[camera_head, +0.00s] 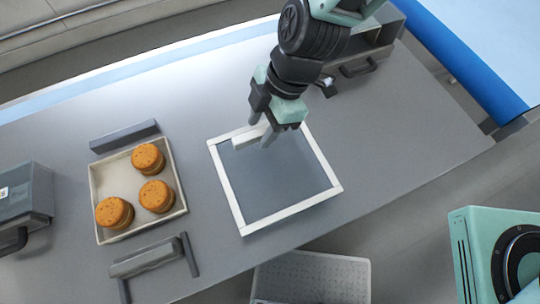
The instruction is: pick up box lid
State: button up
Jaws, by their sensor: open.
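The box lid (285,175) is a flat grey panel with a white frame, lying on the grey table. A white handle bar (247,139) stands near its far edge. My gripper (260,136) is above the lid's far edge, fingers pointing down, open. One finger is in front of the handle bar; whether the fingers touch the handle or straddle it cannot be told. The tray (97,198) left of the lid is shallow and beige and holds 3 round orange-brown filled rounds (148,158).
A grey bar (124,136) lies behind the tray and a grey handled piece (145,262) in front of it. A dark box (25,205) stands at the far left. A grey box with a handle (372,55) stands behind my arm. The table right of the lid is clear.

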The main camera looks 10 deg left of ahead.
jog(key=shift+f, duration=0.25)
grip_shut()
jog(key=shift+r, duration=0.1)
